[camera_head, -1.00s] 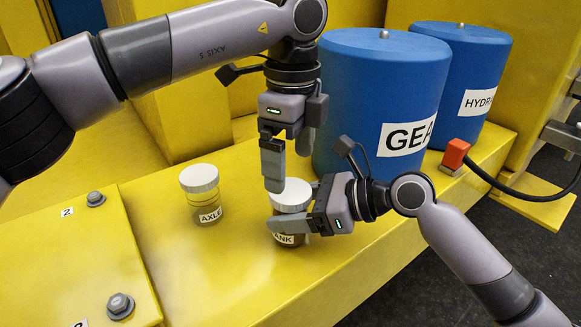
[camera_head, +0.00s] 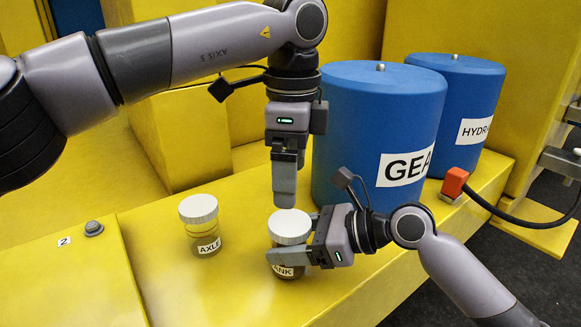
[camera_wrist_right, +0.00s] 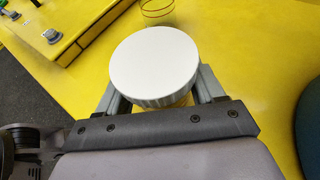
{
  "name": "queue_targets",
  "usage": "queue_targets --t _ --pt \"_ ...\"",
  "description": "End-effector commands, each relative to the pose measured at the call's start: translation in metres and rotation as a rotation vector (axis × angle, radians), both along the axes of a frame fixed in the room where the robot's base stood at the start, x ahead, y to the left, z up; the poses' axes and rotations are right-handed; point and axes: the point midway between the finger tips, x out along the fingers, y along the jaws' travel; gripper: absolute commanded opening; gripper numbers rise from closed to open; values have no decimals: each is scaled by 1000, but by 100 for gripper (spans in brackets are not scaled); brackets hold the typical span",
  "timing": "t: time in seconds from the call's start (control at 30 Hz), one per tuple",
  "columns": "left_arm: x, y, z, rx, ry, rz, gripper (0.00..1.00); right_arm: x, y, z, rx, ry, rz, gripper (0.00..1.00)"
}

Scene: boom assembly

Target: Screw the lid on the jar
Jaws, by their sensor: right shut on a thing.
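The jar (camera_head: 287,270), with a label ending in "ANK", stands on the yellow ledge with a white lid (camera_head: 289,224) on top. The lid also shows from above in the right wrist view (camera_wrist_right: 154,62). My right gripper (camera_head: 285,260) is shut around the jar body below the lid, one finger on each side. My left gripper (camera_head: 285,204) points down just above the lid's back edge. Its fingers overlap in the head view, so its opening is unclear, and it does not show in the wrist view. How tightly the lid sits cannot be told.
A second jar labelled "AXLE" (camera_head: 203,236) with a white lid (camera_head: 198,208) stands to the left. Two blue drums (camera_head: 375,130) (camera_head: 457,95) stand behind on the ledge (camera_head: 215,290). A red block with a black cable (camera_head: 454,183) sits at right. The ledge's front left is clear.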

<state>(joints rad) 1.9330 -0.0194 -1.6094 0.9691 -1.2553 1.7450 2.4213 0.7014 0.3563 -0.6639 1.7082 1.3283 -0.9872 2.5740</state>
Motion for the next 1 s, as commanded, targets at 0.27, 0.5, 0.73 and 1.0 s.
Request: queue_targets --t 0.27,0.5,0.73,1.0 --pt "0 1 -39 2 4 0 93 0 0 1 2 -1 0 0" --pt "0 1 -69 1 2 -1 93 0 0 1 2 -1 0 0" --pt "1 1 -78 0 0 0 93 0 0 1 2 -1 0 0" --pt "1 1 -78 0 0 0 70 0 0 1 2 -1 0 0"
